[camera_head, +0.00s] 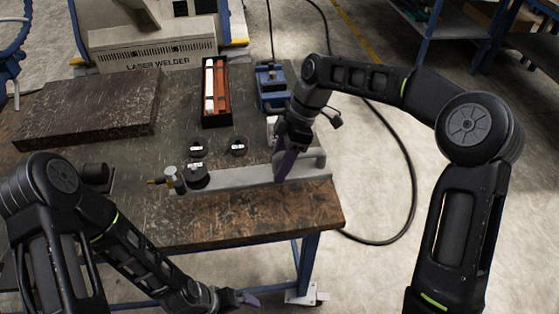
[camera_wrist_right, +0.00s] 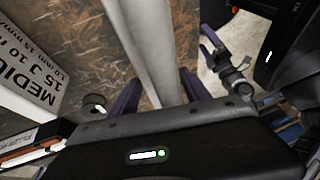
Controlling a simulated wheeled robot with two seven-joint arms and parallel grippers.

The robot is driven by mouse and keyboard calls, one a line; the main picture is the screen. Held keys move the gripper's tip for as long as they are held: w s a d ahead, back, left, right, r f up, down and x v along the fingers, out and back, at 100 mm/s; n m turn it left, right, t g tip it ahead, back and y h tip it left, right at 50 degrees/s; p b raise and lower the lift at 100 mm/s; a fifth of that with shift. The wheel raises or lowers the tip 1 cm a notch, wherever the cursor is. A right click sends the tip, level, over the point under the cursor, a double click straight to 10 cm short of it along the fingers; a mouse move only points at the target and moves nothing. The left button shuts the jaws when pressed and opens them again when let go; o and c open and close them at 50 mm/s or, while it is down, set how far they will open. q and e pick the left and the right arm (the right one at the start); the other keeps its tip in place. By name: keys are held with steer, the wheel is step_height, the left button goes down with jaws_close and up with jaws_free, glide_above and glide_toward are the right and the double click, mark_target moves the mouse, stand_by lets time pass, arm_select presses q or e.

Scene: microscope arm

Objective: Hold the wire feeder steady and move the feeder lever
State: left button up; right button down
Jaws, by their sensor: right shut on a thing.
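A long grey bar (camera_head: 235,178) with a raised handle-like part at its right end lies along the table's front. A brass-and-black fitting (camera_head: 172,180) is at its left end. My right gripper (camera_head: 284,165) is shut around the bar near its right part. In the right wrist view the bar (camera_wrist_right: 150,45) passes between the purple fingers. My left gripper (camera_head: 240,298) is low, off the table's front edge. It looks open and empty in the right wrist view (camera_wrist_right: 209,46). A blue device (camera_head: 271,86) stands behind the right gripper. I cannot tell which thing is the wire feeder or its lever.
A black cable (camera_head: 405,165) lies on the floor to the right.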

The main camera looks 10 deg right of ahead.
steer(key=shift+a+f+b, duration=0.1)
steer(key=shift+f+b, duration=1.85)
steer(key=shift+f, duration=1.4)
steer(key=shift+f, duration=0.1)
